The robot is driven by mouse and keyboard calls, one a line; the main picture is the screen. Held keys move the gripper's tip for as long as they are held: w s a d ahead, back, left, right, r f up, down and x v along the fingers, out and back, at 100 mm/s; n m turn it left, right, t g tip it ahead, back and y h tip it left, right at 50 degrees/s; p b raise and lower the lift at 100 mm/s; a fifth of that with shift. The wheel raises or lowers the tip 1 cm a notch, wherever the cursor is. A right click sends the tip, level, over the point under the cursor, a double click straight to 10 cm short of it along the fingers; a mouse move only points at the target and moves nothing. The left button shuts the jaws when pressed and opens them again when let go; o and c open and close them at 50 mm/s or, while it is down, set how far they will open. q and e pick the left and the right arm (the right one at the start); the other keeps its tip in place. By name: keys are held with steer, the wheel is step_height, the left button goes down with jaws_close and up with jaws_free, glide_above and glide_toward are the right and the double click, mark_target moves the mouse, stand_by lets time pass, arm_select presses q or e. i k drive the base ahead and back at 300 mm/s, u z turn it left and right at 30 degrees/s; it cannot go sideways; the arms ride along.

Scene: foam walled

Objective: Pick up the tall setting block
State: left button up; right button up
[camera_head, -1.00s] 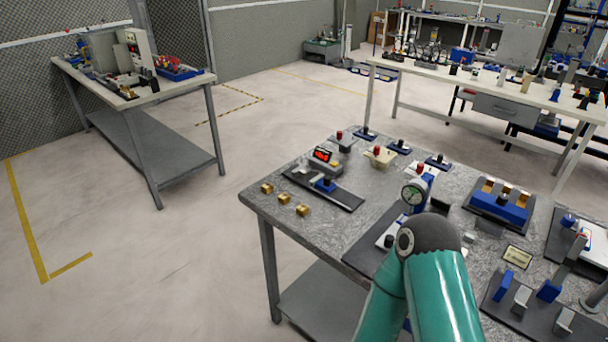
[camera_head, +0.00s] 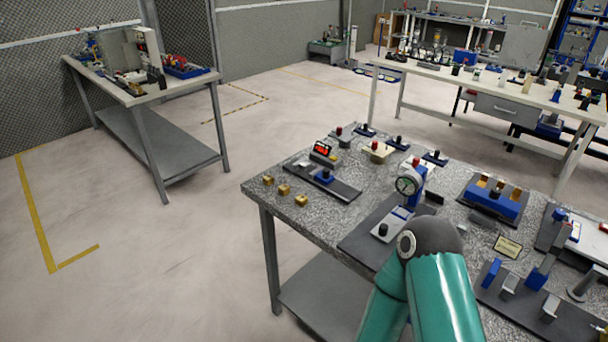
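I cannot tell for certain which piece is the tall setting block. Three small brass blocks (camera_head: 284,190) stand in a row near the left edge of the speckled grey bench (camera_head: 330,215). Grey upright blocks (camera_head: 508,285) and blue ones (camera_head: 491,272) stand on a dark board at the bench's near right. A dial gauge (camera_head: 407,185) on a blue and white stand is mid-bench. One of my teal arms rises from the bottom edge and covers part of the near bench. Neither gripper is in view.
A blue fixture (camera_head: 492,200) with brass-coloured pieces and a small label plate (camera_head: 508,247) are on the bench's right. A side table (camera_head: 140,95) stands at the left wall, a long white table (camera_head: 480,85) behind. The floor (camera_head: 190,250) left of the bench is clear.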

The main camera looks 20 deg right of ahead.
mark_target(304, 166)
steer(key=z, duration=0.1)
steer(key=k, duration=0.15)
steer(key=u, duration=0.3)
steer(key=i, duration=1)
steer(key=z, duration=0.25)
